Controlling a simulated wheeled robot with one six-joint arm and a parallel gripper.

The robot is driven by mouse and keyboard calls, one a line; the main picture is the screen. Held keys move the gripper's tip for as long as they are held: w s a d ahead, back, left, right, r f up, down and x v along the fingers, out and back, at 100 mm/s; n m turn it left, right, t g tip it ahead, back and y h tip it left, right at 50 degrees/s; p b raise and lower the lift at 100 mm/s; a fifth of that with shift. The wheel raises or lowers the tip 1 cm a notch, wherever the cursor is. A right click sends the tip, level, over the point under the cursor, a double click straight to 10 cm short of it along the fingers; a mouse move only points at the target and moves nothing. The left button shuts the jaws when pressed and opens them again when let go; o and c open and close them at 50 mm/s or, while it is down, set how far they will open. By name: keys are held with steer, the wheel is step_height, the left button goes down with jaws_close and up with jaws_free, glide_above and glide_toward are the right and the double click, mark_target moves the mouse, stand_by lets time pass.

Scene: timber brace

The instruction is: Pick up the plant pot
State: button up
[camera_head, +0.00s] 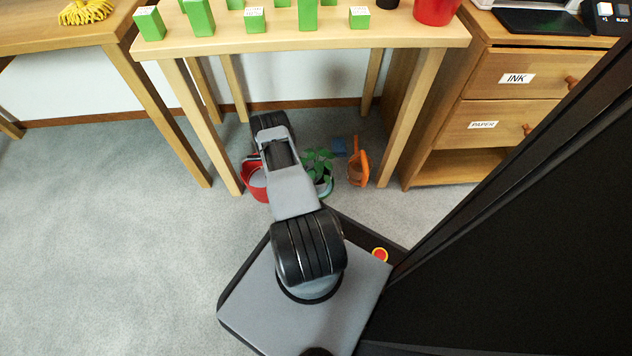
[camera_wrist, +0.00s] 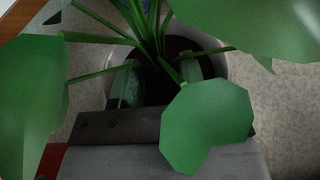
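The plant pot (camera_wrist: 216,66) is pale grey with dark soil, and long green stems and broad leaves rise from it. In the head view its plant (camera_head: 318,163) shows under the table, partly behind my arm. In the wrist view my gripper (camera_wrist: 158,76) is open, its two fingers apart over the soil, near the stems. A leaf covers part of the gripper. I cannot tell whether the fingers touch the pot. My gripper is hidden behind my arm in the head view.
A red bucket (camera_head: 252,180) stands left of the plant and an orange watering can (camera_head: 358,168) stands right. A small blue thing (camera_head: 339,146) lies behind. The wooden table (camera_head: 290,36) is overhead, with legs (camera_head: 405,125) on either side. Open carpet lies at left.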

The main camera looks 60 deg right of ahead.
steer(key=shift+c, duration=0.3)
jaws_close()
stand_by(1.1)
